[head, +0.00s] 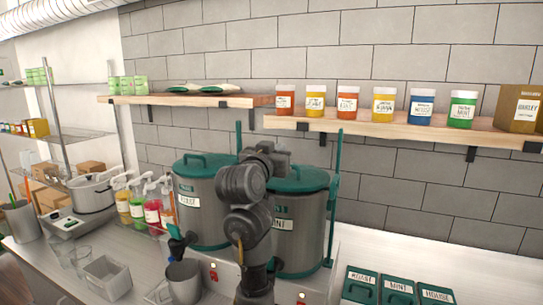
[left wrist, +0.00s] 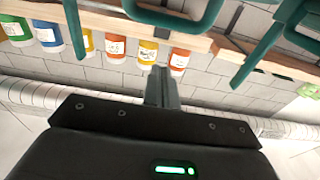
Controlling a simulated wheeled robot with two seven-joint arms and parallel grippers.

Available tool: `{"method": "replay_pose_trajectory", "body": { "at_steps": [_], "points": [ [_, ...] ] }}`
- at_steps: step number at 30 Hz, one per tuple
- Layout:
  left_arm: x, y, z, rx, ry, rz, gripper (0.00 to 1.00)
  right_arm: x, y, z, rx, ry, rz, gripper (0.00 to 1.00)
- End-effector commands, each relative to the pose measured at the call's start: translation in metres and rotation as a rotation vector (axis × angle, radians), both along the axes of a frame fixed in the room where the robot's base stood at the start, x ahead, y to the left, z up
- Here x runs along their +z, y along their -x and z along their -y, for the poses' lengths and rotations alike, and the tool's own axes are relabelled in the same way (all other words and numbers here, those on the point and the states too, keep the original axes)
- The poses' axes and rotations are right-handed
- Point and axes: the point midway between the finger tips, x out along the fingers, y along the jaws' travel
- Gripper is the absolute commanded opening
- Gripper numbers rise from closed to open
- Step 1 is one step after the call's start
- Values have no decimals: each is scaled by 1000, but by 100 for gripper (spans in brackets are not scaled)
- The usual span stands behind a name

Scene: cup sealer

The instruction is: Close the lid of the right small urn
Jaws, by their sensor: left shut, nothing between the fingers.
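The right urn (head: 312,235) is a grey metal cylinder with a green lid (head: 305,180). The lid appears to lie flat on the urn's top, though my arm hides its left part. My left gripper (head: 270,153) is above the back left of this lid in the head view; its fingertips are hard to make out there. In the left wrist view my left gripper (left wrist: 161,78) is shut and empty. A green loop handle (left wrist: 180,18) shows beyond its fingers, apart from them. My right gripper is not in view.
A similar urn (head: 200,215) with its green lid down stands close on the left. Thin green posts (head: 337,150) rise near the right urn. A wooden shelf (head: 400,130) with several jars is above. Labelled green-lidded containers (head: 398,287) are at the lower right.

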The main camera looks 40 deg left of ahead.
Motion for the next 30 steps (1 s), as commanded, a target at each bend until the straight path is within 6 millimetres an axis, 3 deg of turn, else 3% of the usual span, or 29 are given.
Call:
{"method": "replay_pose_trajectory", "body": {
  "at_steps": [5, 6, 12, 30],
  "points": [
    [-2, -33, -10, -3, 3, 0, 0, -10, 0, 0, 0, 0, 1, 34],
    [-15, -28, -8, -2, 0, 0, 0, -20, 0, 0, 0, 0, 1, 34],
    [-33, -22, -6, -1, -1, 0, 0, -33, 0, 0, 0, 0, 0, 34],
    [-40, -20, -6, -1, -2, 3, 0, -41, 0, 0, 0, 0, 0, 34]
  ]
}}
